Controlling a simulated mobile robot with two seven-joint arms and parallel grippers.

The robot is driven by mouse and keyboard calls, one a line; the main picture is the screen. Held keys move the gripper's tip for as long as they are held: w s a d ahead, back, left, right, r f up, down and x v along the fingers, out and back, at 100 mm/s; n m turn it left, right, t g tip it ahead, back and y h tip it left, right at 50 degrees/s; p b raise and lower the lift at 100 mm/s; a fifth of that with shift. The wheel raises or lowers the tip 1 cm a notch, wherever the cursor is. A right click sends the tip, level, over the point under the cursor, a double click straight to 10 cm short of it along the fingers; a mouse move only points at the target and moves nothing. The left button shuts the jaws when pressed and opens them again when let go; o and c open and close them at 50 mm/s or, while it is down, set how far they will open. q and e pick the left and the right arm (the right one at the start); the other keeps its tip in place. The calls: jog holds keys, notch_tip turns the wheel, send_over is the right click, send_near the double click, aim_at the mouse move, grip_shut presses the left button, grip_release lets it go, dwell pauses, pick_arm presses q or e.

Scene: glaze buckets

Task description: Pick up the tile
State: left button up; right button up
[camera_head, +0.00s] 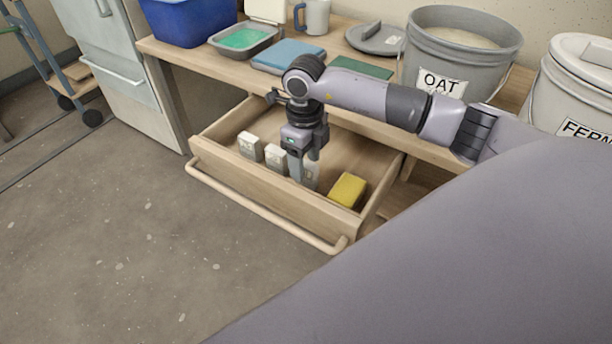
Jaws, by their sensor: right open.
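Several small whitish labelled tiles stand in a row in the open wooden drawer (225,165). The left tile (250,147) and the middle tile (275,157) show clearly, but their labels are too small to read surely. A third tile (311,178) is partly hidden by my right gripper (303,170). My right gripper points down into the drawer, open, with its fingers at this third tile. I cannot tell whether they touch it. My left gripper is not in view.
A yellow block (348,190) lies right of the gripper in the drawer. On the table above are a blue bin (188,22), a grey tray (243,40), a blue slab (290,56), a mug (314,16), a lid (375,38), an OAT bucket (425,62) and another labelled bucket (560,95).

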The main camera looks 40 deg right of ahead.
aim_at(307, 164)
jog(key=f, duration=0.4)
jog(key=shift+d+b, duration=0.2)
jog(key=shift+b, duration=0.2)
jog(key=shift+r, duration=0.1)
grip_shut()
